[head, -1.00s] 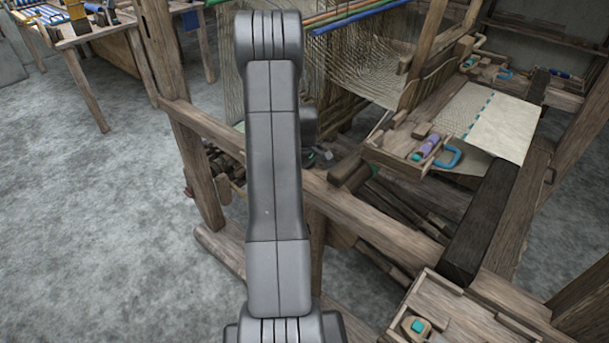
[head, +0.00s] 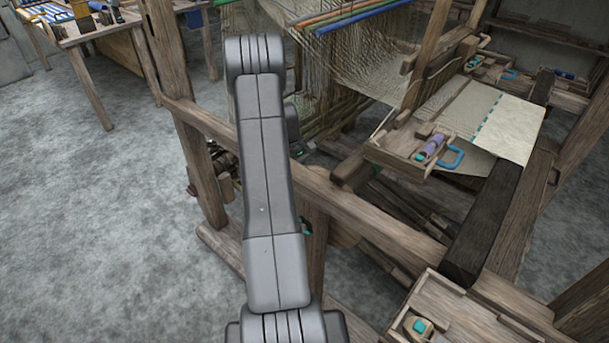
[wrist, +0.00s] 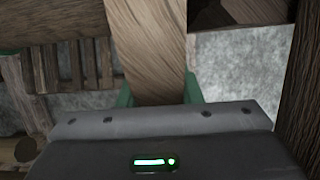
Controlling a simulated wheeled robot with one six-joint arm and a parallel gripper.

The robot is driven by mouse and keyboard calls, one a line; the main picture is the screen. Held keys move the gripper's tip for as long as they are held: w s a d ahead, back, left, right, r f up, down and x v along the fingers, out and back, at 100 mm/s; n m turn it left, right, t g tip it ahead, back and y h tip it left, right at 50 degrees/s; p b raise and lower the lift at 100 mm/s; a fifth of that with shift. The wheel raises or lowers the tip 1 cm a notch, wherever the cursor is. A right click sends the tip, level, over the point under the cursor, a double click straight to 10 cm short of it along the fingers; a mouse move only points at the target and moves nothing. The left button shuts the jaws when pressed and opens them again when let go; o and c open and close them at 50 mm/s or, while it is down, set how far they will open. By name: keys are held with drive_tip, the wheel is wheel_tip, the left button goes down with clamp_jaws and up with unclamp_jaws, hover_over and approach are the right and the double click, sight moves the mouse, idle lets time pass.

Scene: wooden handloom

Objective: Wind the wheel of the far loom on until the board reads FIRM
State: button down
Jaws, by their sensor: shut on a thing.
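My gripper (wrist: 160,90) is shut on a wooden bar (wrist: 147,45) in the wrist view, with a green finger on each side of it. The bar looks like part of the wheel, but the whole wheel is not in view. In the head view my arm hides most of what is around the gripper. The loom (head: 345,205) stands to the right of my arm, with pale cloth (head: 515,125) crossed by a teal dashed line. No board with a readable word shows.
A wooden tray (head: 395,150) on the loom holds a purple spool (head: 431,147) and a blue looped piece (head: 452,158). Another wooden tray (head: 455,300) is at the lower right. A table (head: 95,27) stands at the far left. The floor (head: 90,220) on the left is clear.

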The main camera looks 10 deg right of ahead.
drive_tip(key=shift+w+f, duration=0.1)
drive_tip(key=shift+f, duration=0.05)
drive_tip(key=c, duration=1)
unclamp_jaws()
drive_tip(key=shift+a, duration=0.1)
drive_tip(key=v, duration=1.3)
drive_tip(key=shift+w+a+r+b, duration=0.15)
drive_tip(key=shift+w+r+b, duration=0.1)
drive_tip(key=shift+r+b, duration=0.05)
drive_tip(key=shift+f, duration=0.1)
